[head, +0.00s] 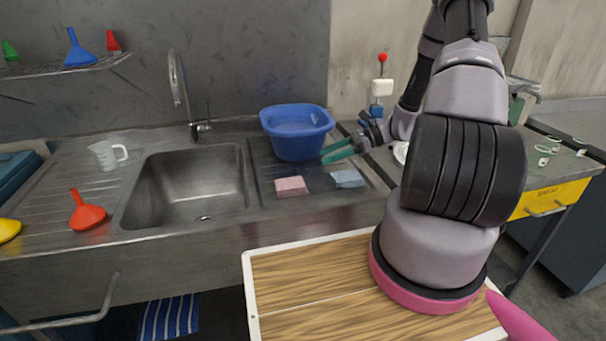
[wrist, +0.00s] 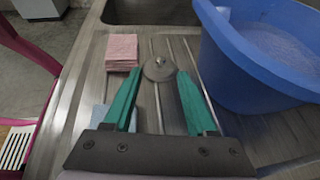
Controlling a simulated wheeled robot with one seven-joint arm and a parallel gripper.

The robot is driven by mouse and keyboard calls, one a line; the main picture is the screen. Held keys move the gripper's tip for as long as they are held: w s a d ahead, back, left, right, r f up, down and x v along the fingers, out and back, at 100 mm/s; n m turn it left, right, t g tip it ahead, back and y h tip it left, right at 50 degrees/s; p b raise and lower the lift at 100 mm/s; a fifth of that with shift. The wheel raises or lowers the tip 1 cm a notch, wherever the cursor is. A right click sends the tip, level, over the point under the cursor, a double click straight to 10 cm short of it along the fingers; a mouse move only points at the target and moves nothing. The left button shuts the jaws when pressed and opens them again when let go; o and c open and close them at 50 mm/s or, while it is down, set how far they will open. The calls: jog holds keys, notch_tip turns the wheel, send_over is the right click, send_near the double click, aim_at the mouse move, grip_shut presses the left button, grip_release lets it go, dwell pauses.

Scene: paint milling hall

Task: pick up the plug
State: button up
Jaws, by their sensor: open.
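The plug (wrist: 159,68) is a small round grey disc with a little knob on top. It lies on the ribbed steel drainboard, between the pink sponge cloth and the blue basin. My gripper (wrist: 160,76) has two teal fingers, spread apart, with the plug showing between their tips in the wrist view. Nothing is held. I cannot tell how far the fingertips are above the board. In the head view my gripper (head: 338,152) is just right of the blue basin, and I cannot make out the plug there.
The blue basin (head: 297,143), with liquid inside, stands close beside the right finger in the wrist view (wrist: 235,70). A pink cloth (head: 291,186) and a light blue cloth (head: 347,178) lie on the drainboard (head: 268,160). The sink (head: 190,185) is to the left.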

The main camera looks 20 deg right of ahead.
aim_at(303, 173)
jog(key=x, duration=0.9)
jog(key=shift+d+f, duration=0.1)
jog(key=shift+f, duration=0.3)
grip_shut()
